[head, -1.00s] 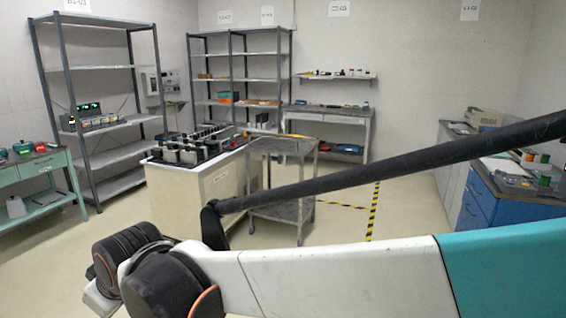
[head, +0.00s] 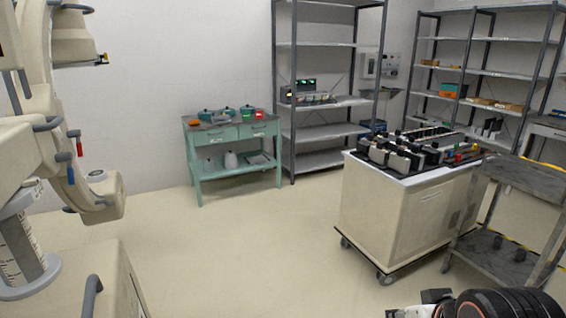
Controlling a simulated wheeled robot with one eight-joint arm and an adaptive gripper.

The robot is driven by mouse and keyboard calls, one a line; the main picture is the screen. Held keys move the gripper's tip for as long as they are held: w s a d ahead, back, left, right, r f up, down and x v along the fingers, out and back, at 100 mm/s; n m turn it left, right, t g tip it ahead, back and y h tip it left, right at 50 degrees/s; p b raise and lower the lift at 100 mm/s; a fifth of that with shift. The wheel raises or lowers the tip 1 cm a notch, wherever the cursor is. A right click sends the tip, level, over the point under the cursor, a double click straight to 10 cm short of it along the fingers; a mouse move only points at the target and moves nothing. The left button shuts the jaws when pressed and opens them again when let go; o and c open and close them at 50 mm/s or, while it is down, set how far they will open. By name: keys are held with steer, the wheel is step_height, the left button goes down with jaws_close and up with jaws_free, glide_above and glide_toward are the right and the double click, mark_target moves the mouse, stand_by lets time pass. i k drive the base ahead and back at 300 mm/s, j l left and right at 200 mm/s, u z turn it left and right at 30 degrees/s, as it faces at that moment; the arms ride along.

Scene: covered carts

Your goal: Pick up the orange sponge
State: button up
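In the head view a small orange item (head: 193,122) lies on the left end of the top of a green two-drawer table (head: 228,134) by the back wall. It may be the orange sponge, but it is too small to be sure. Nothing touches it that I can make out. Part of my own arm shows at the bottom right edge, far from that table. My gripper's fingers are not in view.
Several teal-lidded pots (head: 227,113) stand on the green table. A covered white cart (head: 385,215) with dark equipment and a grey cart (head: 520,180) stand at right. A large beige machine (head: 75,160) fills the left. The floor (head: 230,250) between is clear.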

mark_target(196, 123)
steer(key=i+l, duration=0.15)
steer(key=i, duration=0.35)
steer(key=i+l, duration=0.15)
steer(key=i, duration=0.4)
steer(key=i+j+u, duration=0.2)
steer(key=i+u, duration=0.25)
steer(key=i, duration=0.45)
steer(key=i+l+u, duration=0.1)
steer(key=i+u, duration=0.4)
steer(key=i, duration=2.45)
steer(key=i+u, duration=0.25)
steer(key=i, duration=0.3)
steer(key=i+u, duration=0.25)
steer(key=i, duration=0.25)
steer(key=i+l+u, duration=0.25)
steer(key=i, duration=0.25)
steer(key=i+l+u, duration=0.25)
steer(key=i, duration=0.55)
steer(key=u, duration=0.05)
